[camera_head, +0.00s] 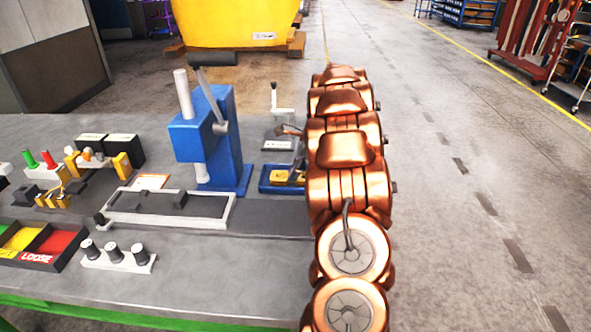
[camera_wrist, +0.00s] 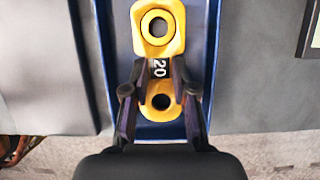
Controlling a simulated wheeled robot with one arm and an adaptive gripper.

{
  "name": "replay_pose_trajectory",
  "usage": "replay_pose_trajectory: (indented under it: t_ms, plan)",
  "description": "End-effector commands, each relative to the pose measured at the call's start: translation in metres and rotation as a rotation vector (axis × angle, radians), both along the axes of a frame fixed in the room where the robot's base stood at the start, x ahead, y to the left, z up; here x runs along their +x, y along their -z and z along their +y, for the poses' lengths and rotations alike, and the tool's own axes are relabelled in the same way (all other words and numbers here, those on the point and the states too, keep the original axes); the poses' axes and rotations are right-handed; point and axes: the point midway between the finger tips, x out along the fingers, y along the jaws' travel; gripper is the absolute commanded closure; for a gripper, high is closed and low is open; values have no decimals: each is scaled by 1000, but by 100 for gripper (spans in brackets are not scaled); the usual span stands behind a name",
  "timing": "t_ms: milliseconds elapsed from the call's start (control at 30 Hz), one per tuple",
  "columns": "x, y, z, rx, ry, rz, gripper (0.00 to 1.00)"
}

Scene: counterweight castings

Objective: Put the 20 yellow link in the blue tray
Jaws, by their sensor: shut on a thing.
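The yellow link (camera_wrist: 159,40), marked 20, has a ring-shaped hole at each end and lies lengthwise between my fingers in the wrist view. My gripper (camera_wrist: 160,82) is shut on its dark middle part. The blue tray (camera_wrist: 113,35) is beneath and around the link. In the head view the link (camera_head: 283,176) shows within the outline of the blue tray (camera_head: 265,184), and my copper arm hides the tray's right side. I cannot tell whether the link touches the tray floor.
A blue lever press (camera_head: 205,135) stands left of the tray. A long pale tray (camera_head: 165,220) lies in front of it. A white stand (camera_head: 280,125) is behind the blue tray. Fixtures and coloured bins (camera_head: 40,240) fill the bench's left.

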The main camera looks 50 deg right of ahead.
Motion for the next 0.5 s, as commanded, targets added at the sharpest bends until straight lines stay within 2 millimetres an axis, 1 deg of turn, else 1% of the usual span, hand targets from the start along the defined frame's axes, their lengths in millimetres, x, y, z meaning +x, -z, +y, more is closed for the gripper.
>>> replay_pose_trajectory:
  t_ms: [300,333,500]
  plan:
    - [1,1,1,0,-1,-2,100]
    - [1,2,0,0,-1,0,72]
    - [1,2,0,-1,-1,-1,55]
